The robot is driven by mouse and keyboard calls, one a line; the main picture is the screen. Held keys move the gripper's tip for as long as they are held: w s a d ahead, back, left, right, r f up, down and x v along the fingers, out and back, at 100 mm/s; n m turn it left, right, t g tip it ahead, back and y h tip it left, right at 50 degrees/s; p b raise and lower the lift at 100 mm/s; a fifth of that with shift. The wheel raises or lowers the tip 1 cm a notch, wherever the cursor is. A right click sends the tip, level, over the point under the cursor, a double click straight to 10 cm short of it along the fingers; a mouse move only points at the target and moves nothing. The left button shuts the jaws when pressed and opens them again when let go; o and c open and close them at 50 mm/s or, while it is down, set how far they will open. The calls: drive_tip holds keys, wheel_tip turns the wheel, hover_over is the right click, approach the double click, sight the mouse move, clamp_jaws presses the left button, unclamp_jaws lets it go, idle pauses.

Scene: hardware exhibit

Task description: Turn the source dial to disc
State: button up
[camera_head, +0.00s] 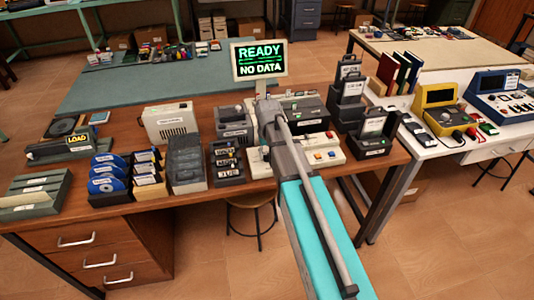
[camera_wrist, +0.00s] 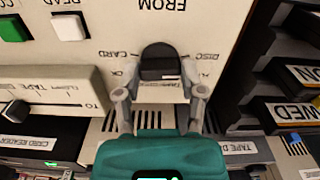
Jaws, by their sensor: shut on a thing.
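The source dial (camera_wrist: 160,60) is a dark knob on a cream panel (camera_wrist: 100,25) in the wrist view. The panel reads FROM above it, CARD on its left and DISC on its right, all upside down. A label partly hidden below the dial seems to read TAPE. My gripper (camera_wrist: 160,78) has one finger on each side of the dial and is shut on it. I cannot tell which word the dial points to. In the head view my arm hides the dial; the cream console (camera_head: 325,151) shows beside it.
A screen (camera_head: 259,61) behind the console reads READY, NO DATA. A green button (camera_wrist: 12,28) and a white button (camera_wrist: 69,27) are on the panel. Disc racks (camera_head: 108,180) stand left of the console, and dark boxed units (camera_head: 347,100) stand close on its right.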

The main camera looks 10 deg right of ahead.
drive_tip(key=shift+n, duration=0.5)
drive_tip(key=o, duration=1.1)
drive_tip(key=shift+o, duration=0.2)
drive_tip(key=s+r+m+p, duration=0.1)
drive_tip(key=s+r+p, duration=0.1)
drive_tip(key=s, duration=0.6)
drive_tip(key=s+r+m+p, duration=0.1)
drive_tip(key=s+r+p, duration=0.1)
drive_tip(key=s, duration=0.6)
drive_tip(key=shift+a+r+p, duration=0.2)
drive_tip(key=shift+r+p, duration=0.2)
